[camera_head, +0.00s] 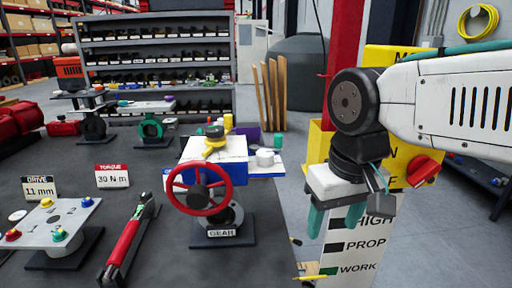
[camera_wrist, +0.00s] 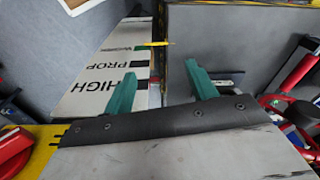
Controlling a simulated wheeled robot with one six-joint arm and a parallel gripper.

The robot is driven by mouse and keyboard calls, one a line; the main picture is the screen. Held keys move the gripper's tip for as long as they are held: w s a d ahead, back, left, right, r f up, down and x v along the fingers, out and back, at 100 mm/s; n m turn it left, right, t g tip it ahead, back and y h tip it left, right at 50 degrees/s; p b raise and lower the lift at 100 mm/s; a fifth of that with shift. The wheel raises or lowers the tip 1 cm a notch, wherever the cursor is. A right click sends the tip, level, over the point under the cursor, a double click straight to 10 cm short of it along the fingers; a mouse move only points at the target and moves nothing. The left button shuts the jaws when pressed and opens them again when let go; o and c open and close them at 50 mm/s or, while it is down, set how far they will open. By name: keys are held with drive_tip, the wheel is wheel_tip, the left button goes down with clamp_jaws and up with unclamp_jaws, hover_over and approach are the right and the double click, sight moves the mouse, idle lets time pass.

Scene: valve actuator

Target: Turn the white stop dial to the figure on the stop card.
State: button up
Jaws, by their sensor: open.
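A small white round piece (camera_head: 265,158), which may be the stop dial, sits right of the blue and white gear unit (camera_head: 222,158). Its markings are too small to read. I cannot make out a stop card; the two legible cards are the drive card (camera_head: 39,188) reading 11 mm and the torque card (camera_head: 112,176) reading 30 N m. My gripper (camera_head: 335,220) is open and empty, its teal fingers pointing down in front of a white board, right of and apart from the gear unit. Its fingers also show in the wrist view (camera_wrist: 161,72).
A red handwheel (camera_head: 228,187) fronts the gear unit. The white board (camera_head: 352,262) reads HIGH, PROP, WORK; a yellow pencil-like piece (camera_head: 312,278) lies near it. A torque wrench (camera_head: 126,238) and a grey plate with coloured knobs (camera_head: 30,226) are left. A red knob (camera_head: 422,170) is on a yellow panel.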

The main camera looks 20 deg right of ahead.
drive_tip(key=w+a+r+m, duration=0.2)
drive_tip(key=w+r+m, duration=0.55)
drive_tip(key=w, duration=0.25)
wheel_tip(320, 180, up, 4)
drive_tip(key=m+g, duration=0.1)
drive_tip(key=m, duration=0.5)
hover_over(265, 152)
drive_tip(key=shift+s+d+r, duration=0.1)
drive_tip(key=shift+s, duration=0.15)
drive_tip(key=shift+w+m, duration=0.25)
drive_tip(key=shift+w, duration=0.05)
drive_tip(key=shift+f, duration=0.4)
wheel_tip(265, 152, down, 7)
drive_tip(key=shift+r, duration=0.15)
drive_tip(key=c, duration=1)
